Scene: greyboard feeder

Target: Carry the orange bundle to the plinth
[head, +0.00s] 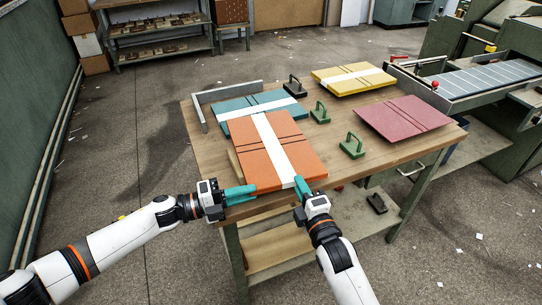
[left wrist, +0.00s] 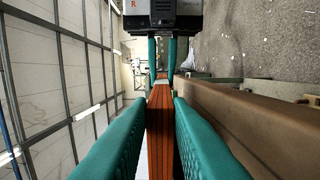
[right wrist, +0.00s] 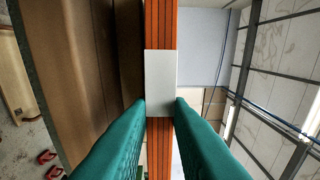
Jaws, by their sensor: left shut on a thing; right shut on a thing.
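The orange bundle (head: 250,155), a flat stack with dark lines and a white band, lies at the front of the wooden table in the head view. Its near edge is at the table's front edge; I cannot tell if it is lifted. My left gripper (head: 243,193) is shut on the near left part of its edge, which shows between teal fingers in the left wrist view (left wrist: 160,130). My right gripper (head: 301,190) is shut on the near edge by the white band (right wrist: 160,82). I cannot pick out a plinth for certain.
On the table (head: 335,140) are a teal bundle (head: 232,105) behind the orange one, a yellow bundle (head: 353,79), a maroon bundle (head: 405,117), and green handled blocks (head: 352,147). A slatted machine bed (head: 490,78) stands at right. The floor at left is mostly clear.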

